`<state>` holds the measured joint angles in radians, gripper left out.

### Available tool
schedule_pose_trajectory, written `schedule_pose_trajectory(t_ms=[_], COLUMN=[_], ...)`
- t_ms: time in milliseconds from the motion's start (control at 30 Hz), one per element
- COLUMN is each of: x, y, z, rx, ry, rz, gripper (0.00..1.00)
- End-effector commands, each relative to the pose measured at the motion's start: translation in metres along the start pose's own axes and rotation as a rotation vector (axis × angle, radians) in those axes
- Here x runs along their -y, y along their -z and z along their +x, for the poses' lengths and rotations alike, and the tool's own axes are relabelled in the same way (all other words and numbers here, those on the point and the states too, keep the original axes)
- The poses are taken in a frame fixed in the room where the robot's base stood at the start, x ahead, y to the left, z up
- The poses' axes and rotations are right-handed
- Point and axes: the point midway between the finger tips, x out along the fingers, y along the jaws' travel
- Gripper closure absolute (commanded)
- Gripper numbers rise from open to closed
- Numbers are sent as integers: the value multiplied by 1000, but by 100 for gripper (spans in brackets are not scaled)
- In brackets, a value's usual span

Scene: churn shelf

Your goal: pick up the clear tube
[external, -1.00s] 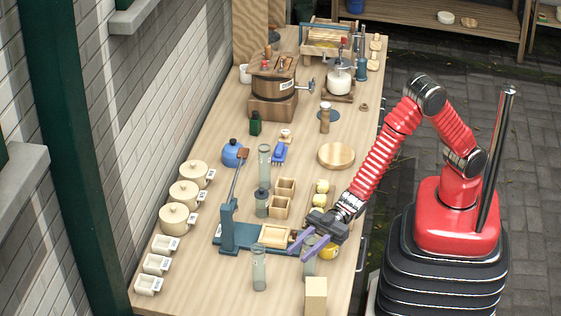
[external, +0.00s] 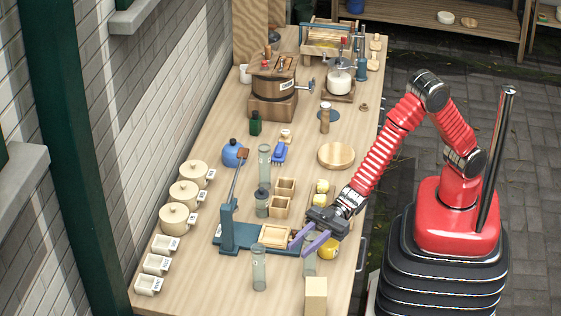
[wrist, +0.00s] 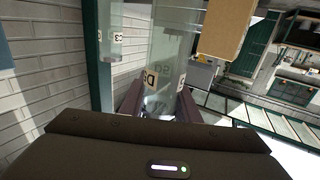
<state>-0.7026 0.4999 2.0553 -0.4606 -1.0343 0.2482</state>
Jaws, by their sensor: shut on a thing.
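A clear tube (external: 310,265) stands near the front right of the wooden bench, partly hidden by my gripper. My gripper (external: 308,242) is shut on it, with one purple finger on each side near its upper part. In the wrist view the tube (wrist: 166,45) rises between the two fingers (wrist: 158,104) and carries a white label. Another clear tube (external: 259,268) stands to its left and also shows in the wrist view (wrist: 116,35).
A yellow round thing (external: 328,249) sits close to the right of the held tube. A pale wooden block (external: 316,292) stands in front. The blue lever press (external: 228,232) is left, with a wooden frame (external: 275,235) on its base.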

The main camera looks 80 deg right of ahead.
Motion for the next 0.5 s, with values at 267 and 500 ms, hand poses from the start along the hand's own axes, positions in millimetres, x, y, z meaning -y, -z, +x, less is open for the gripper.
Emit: schedule_pose_trajectory(t_ms=[267, 500], x=[0, 0], y=[48, 78], z=[0, 0], rx=[-5, -2], ry=[0, 0], rz=[-2, -1], gripper=[100, 100])
